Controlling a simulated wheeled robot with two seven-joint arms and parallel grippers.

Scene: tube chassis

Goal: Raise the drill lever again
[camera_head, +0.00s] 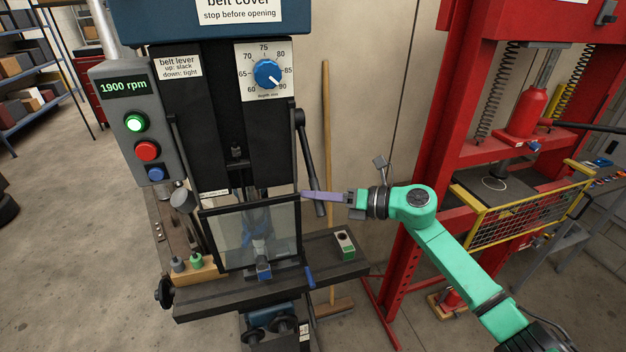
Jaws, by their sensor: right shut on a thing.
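The drill press (236,110) stands in the left half of the head view. Its black lever (307,150) hangs from a hub on the right side of the drill head and slants down, with the thick grip at its lower end. My right gripper (318,197) comes in from the right, its purple fingers shut on the lever near the lower end. The fingers partly hide the lever there. A clear guard (230,238) covers the chuck area, so the spindle shows only dimly. My left gripper is not in view.
The drill table (325,258) holds a small green-and-white box (345,245) below my gripper. A broom handle (326,130) leans behind the lever. A red press (440,130) with a yellow mesh guard (525,215) stands right.

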